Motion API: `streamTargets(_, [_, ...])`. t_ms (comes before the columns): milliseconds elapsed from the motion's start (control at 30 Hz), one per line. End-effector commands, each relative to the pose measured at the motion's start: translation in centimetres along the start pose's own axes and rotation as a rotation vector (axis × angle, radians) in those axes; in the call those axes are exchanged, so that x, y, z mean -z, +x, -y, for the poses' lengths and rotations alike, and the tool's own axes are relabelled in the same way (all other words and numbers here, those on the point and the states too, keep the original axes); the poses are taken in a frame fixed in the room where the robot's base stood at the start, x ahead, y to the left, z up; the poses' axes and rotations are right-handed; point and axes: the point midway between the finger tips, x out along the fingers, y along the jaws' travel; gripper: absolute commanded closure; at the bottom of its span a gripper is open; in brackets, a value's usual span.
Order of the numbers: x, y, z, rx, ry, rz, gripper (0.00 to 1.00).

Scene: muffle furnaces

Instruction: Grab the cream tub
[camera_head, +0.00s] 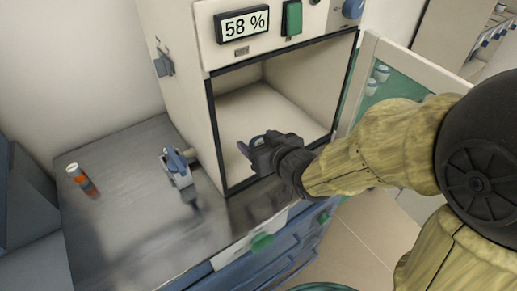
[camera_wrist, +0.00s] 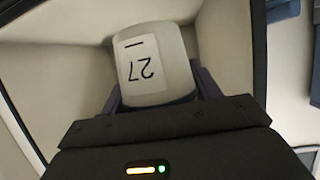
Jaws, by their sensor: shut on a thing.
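The cream tub (camera_wrist: 158,60) is pale, with a white label bearing dark digits that look like 27. In the wrist view it sits between the blue-purple fingers of my gripper (camera_wrist: 160,92), which is shut on it. In the head view my gripper (camera_head: 250,149) is at the front opening of the muffle furnace (camera_head: 229,26), with its fingers toward the chamber (camera_head: 275,100). The tub cannot be made out in the head view. The wrist view shows pale chamber walls behind the tub.
The furnace display reads 58 %. Blue drawers (camera_head: 285,251) are below.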

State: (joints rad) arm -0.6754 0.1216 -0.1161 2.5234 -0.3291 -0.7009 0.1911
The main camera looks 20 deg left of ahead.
Motion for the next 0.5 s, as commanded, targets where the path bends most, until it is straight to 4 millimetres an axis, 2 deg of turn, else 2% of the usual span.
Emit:
streamTargets(33, [-0.6,0.1,0.1,0.000,-0.002,-0.008,0.65])
streamTargets(300, [-1.1,-1.4,0.2,-0.010,-0.006,-0.006,0.65])
streamTargets(500, [-1.4,-3.6,0.9,-0.011,-0.004,-0.003,0.65])
